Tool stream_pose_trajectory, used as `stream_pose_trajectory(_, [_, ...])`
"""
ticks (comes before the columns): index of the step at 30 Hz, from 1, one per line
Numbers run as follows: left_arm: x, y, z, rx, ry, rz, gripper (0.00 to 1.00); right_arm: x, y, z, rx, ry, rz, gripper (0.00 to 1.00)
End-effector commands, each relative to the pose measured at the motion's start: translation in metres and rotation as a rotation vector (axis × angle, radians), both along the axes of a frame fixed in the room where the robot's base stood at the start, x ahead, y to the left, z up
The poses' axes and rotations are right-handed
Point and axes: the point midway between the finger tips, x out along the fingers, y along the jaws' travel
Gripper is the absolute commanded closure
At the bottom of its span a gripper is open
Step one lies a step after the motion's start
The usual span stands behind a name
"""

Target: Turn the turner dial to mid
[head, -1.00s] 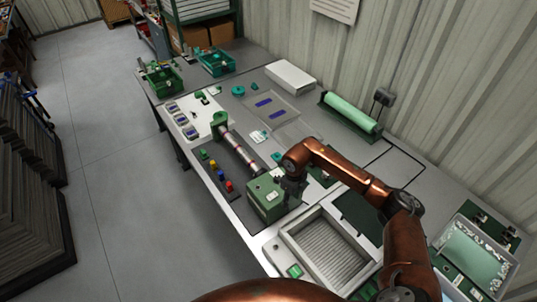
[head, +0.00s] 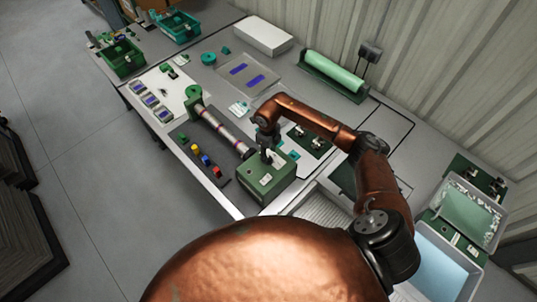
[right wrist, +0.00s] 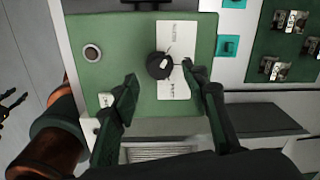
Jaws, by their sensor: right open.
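Contact cannot be told. Dark fingers, apparently my left gripper (right wrist: 12,104), show small at the left edge.
A round button (right wrist: 92,53) sits left of the dial. Coloured knobs (head: 205,160) line the bench's front edge. Behind stand a clear tray (head: 247,77) and a green roller (head: 333,72). Bins (head: 467,215) stand at the right.

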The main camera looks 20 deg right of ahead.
Motion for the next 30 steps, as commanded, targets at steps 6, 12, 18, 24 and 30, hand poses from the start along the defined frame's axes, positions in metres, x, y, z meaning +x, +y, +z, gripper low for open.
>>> stream_pose_trajectory(6, [0.005,0.0,0.006,-0.001,-0.008,-0.001,0.6,0.0,0.0,-0.026,0.0,0.001,-0.001,0.58])
stream_pose_trajectory(12, [0.009,-0.001,0.007,0.0,-0.012,-0.002,0.6,0.0,-0.001,-0.032,-0.001,-0.001,-0.001,0.58])
stream_pose_trajectory(18, [0.009,-0.001,0.007,-0.001,-0.012,-0.002,0.6,0.0,-0.002,-0.032,-0.001,-0.001,-0.001,0.6])
stream_pose_trajectory(24, [0.008,-0.001,0.007,-0.001,-0.011,-0.002,0.6,0.0,-0.002,-0.032,-0.001,-0.001,-0.002,0.74])
stream_pose_trajectory(30, [0.007,-0.001,0.007,-0.001,-0.009,-0.002,0.6,0.0,-0.002,-0.032,-0.001,-0.001,-0.002,0.88])
